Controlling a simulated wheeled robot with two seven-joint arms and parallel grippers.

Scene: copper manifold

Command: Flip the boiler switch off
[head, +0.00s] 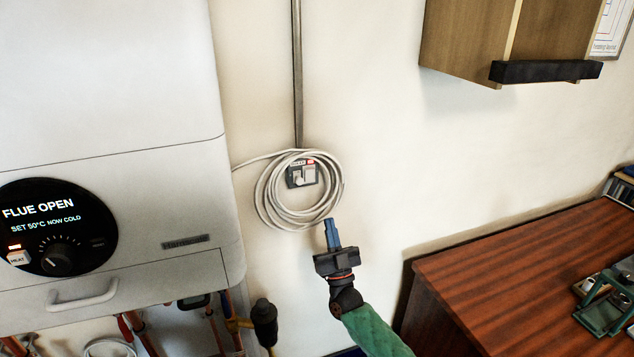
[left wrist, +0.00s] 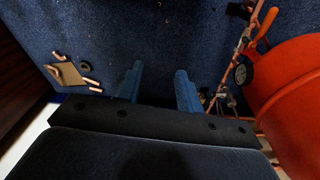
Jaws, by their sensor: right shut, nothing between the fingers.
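The boiler switch (head: 301,174) is a small grey plate on the wall at the foot of a vertical conduit, in the head view. It has a white rocker and a small red mark; its exact position is too small to tell. A loose coil of pale cable (head: 271,209) hangs around it, with the switch showing through the loop. My right gripper (head: 331,226) is shut and empty, its blue fingertips just below the coil's lower right edge, beneath the switch. My left gripper (left wrist: 158,84) shows only in the left wrist view, open and empty above a blue carpet.
The white boiler (head: 110,110) with a lit "FLUE OPEN" display stands at left, pipes below it. A wooden cabinet (head: 470,40) hangs upper right; a wooden desk (head: 520,270) is lower right. A red tank (left wrist: 295,100) stands right of my left gripper.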

